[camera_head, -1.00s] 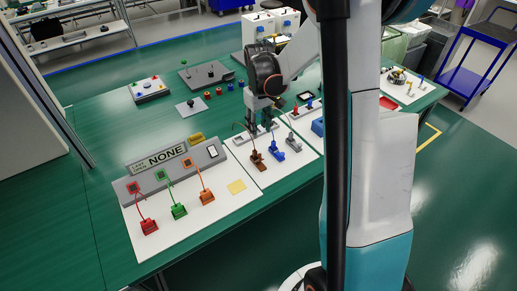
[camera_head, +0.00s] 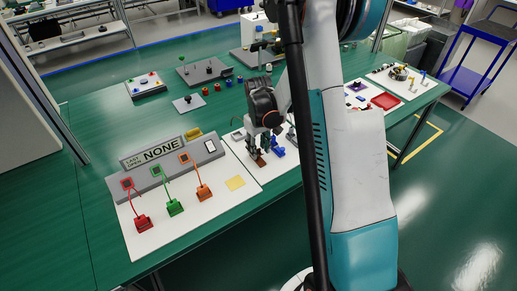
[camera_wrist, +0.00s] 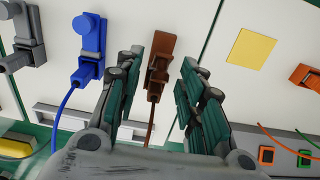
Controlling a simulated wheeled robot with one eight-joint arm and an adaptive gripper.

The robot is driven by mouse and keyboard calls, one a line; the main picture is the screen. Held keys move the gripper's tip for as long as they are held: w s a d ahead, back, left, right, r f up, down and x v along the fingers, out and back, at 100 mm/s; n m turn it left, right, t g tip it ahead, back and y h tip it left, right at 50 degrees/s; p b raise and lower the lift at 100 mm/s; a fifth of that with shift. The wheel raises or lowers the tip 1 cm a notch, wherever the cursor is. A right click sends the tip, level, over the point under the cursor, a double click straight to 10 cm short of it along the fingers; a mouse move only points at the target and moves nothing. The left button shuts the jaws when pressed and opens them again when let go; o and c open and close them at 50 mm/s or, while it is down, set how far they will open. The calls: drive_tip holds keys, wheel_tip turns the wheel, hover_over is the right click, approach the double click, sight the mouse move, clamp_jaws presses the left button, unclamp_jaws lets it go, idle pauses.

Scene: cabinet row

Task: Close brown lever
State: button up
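The brown lever (camera_wrist: 158,65) shows in the wrist view, between my gripper's fingers, with a brown cable running from it. In the head view, the brown lever (camera_head: 257,158) sits on a white board (camera_head: 242,166), just below my gripper (camera_head: 265,142). In the wrist view, my gripper (camera_wrist: 155,85) is open, with one dark green padded finger on each side of the lever. A gap shows on both sides, so I see no grip on it. The fingers hide part of the area around the lever's cable end.
A blue lever (camera_wrist: 88,45) and a grey lever (camera_wrist: 20,38) stand beside the brown one. A yellow square (camera_wrist: 252,48) lies on the other side.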

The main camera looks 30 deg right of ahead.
clamp_jaws()
drive_tip(key=shift+s, duration=0.15)
drive_tip(key=t+b, duration=0.1)
drive_tip(key=s+t+b, duration=0.1)
drive_tip(key=t, duration=0.1)
drive_tip(key=shift+s+f, duration=0.3)
drive_tip(key=shift+f, duration=0.1)
drive_tip(key=shift+s+f+t+b, duration=0.25)
drive_tip(key=shift+s+t+b, duration=0.15)
drive_tip(key=shift+t+b, duration=0.6)
drive_tip(key=shift+s+f+t+b, duration=0.25)
drive_tip(key=shift+s+t+b, duration=0.1)
drive_tip(key=shift+t+b, duration=0.6)
